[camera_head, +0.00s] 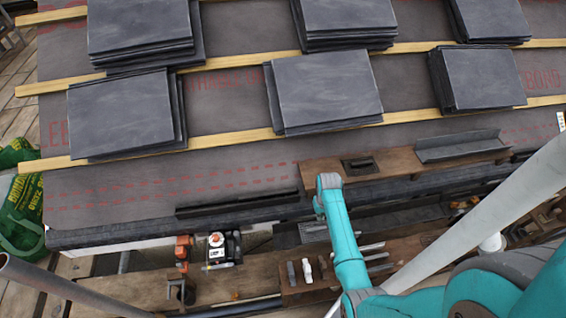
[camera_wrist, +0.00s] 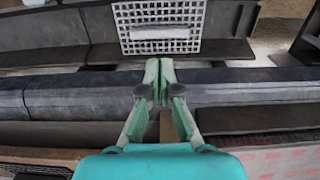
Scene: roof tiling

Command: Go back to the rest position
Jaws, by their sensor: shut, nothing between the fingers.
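My gripper (camera_wrist: 160,78) shows in the wrist view with its two pale green fingers together and nothing between them. Below the fingertips runs a long dark grey edge piece of the roof (camera_wrist: 75,95). In the head view my teal arm reaches up from the lower right to the roof's lower edge. The gripper cannot be made out clearly in that view.
Stacks of dark slates (camera_head: 325,90) lie along yellow wooden battens (camera_head: 225,142) on the grey underlay. A wooden shelf (camera_head: 320,170) bears dark metal pieces. An orange and white power tool (camera_head: 218,250) stands below. A grey pole (camera_head: 490,205) crosses at right. A white grid (camera_wrist: 160,25) shows at the top.

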